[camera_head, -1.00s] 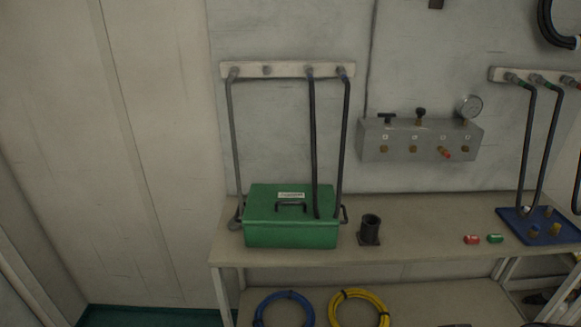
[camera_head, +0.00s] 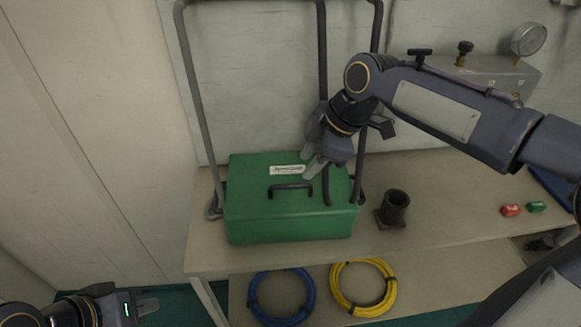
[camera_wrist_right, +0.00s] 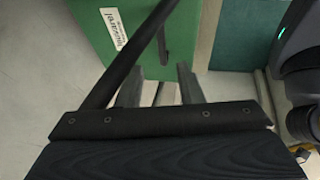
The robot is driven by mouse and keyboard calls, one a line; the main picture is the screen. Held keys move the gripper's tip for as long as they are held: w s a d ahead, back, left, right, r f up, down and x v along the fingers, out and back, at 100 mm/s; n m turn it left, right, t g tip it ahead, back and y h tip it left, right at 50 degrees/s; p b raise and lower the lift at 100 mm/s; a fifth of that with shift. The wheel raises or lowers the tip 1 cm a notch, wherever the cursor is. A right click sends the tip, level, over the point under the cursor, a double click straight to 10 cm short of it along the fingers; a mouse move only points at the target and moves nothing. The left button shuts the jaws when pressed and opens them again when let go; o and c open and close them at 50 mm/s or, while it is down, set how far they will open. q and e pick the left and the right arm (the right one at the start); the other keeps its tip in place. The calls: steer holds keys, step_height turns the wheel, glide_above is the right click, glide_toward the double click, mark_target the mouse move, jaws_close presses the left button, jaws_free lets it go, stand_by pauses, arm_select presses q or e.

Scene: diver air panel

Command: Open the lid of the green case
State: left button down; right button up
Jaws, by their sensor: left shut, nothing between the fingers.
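The green case (camera_head: 290,222) stands on the bench with its lid shut; it also shows in the right wrist view (camera_wrist_right: 92,22). A black handle (camera_head: 291,189) and a white label (camera_head: 287,170) are on the lid. My right gripper (camera_head: 314,168) is above the back right of the lid, fingers pointing down. In the right wrist view its fingers (camera_wrist_right: 160,88) are apart with nothing held. Whether they touch the lid I cannot tell. My left gripper (camera_head: 148,306) is shut and empty, low at the left, away from the case.
A black cup-like holder (camera_head: 393,208) stands right of the case. Red (camera_head: 510,210) and green (camera_head: 536,206) pieces lie further right. Blue (camera_head: 281,296) and yellow (camera_head: 364,287) coils are below.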

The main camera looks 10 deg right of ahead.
mark_target(296, 186)
steer(key=x, duration=0.7)
steer(key=shift+s+f, duration=0.15)
jaws_close()
